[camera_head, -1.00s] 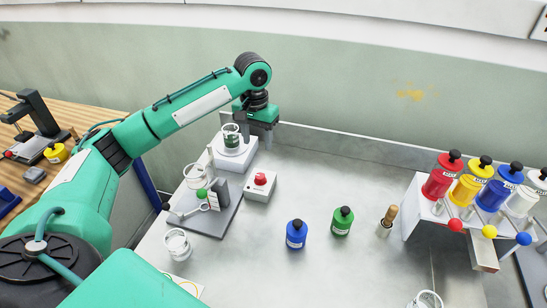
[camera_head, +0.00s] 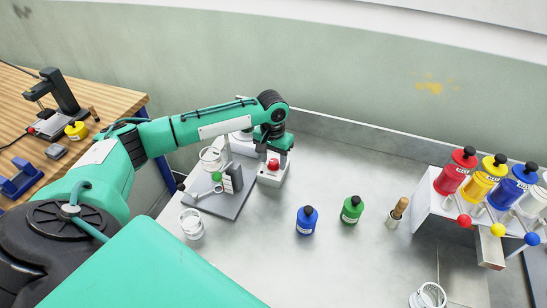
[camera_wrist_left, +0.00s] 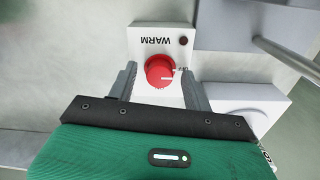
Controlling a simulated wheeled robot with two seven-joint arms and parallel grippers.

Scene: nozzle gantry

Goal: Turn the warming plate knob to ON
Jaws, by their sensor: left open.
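The red warming knob (camera_head: 273,164) sits on a small white box (camera_head: 271,178) beside the grey stand. In the left wrist view the knob (camera_wrist_left: 160,70) has a white pointer mark toward the picture's right. The box carries an upside-down WARM label (camera_wrist_left: 157,41) and a dark red lamp (camera_wrist_left: 182,40). My left gripper (camera_wrist_left: 157,72) is open, one finger on each side of the knob; I cannot tell whether they touch it. In the head view the left gripper (camera_head: 275,153) is over the box. The white plate block (camera_head: 242,148) is mostly hidden by my arm. My right gripper is not seen.
A grey stand (camera_head: 232,200) with a ring and clamp is just left of the box. Blue (camera_head: 307,220) and green (camera_head: 351,210) bottles stand to the right. A rack (camera_head: 437,205) with coloured bottles is at far right.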

